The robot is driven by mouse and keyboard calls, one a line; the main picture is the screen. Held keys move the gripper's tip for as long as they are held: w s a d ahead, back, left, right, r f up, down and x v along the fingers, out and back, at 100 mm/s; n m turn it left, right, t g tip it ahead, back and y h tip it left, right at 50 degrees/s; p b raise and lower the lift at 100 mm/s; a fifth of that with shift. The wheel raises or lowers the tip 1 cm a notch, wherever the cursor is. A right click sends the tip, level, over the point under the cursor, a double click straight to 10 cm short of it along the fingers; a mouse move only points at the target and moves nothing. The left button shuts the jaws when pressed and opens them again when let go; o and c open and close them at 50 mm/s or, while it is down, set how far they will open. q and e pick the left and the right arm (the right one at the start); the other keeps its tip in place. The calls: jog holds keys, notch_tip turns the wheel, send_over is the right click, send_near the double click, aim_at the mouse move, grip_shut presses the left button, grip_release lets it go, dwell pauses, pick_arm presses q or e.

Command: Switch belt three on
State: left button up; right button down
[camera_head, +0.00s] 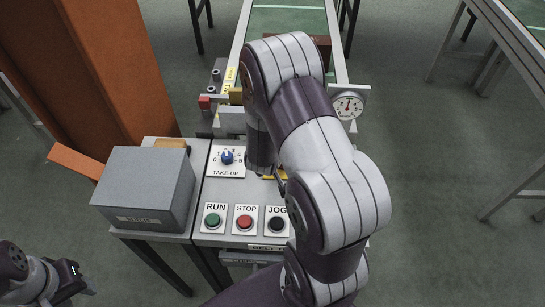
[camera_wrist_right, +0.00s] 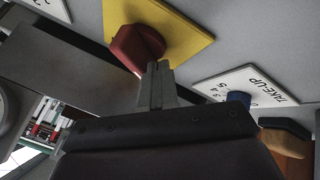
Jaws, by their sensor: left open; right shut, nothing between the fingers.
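A control panel (camera_head: 212,232) carries a green RUN button (camera_head: 212,220), a red STOP button (camera_head: 245,221), a black JOG button (camera_head: 277,223) and a blue TAKE-UP knob (camera_head: 227,157). In the right wrist view a red rotary handle (camera_wrist_right: 137,48) sits on a yellow plate (camera_wrist_right: 185,30); in the head view my right arm mostly hides it. My right gripper (camera_wrist_right: 157,72) is shut and empty, its tips right at the red handle's end; I cannot tell whether they touch. The TAKE-UP knob (camera_wrist_right: 238,98) shows beside it. My left gripper (camera_head: 82,282) is open, low at the left, away from the panel.
A grey box (camera_head: 145,190) stands left of the panel. A conveyor with a green belt (camera_head: 288,18) runs behind, bearing a brown block (camera_head: 322,50); a round gauge (camera_head: 347,106) is at its near right. An orange column (camera_head: 95,70) rises at left.

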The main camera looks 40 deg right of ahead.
dwell(0.3)
jog(key=shift+w+r+m+p, duration=0.15)
jog(key=shift+m+p, duration=0.15)
jog(key=shift+p, duration=0.3)
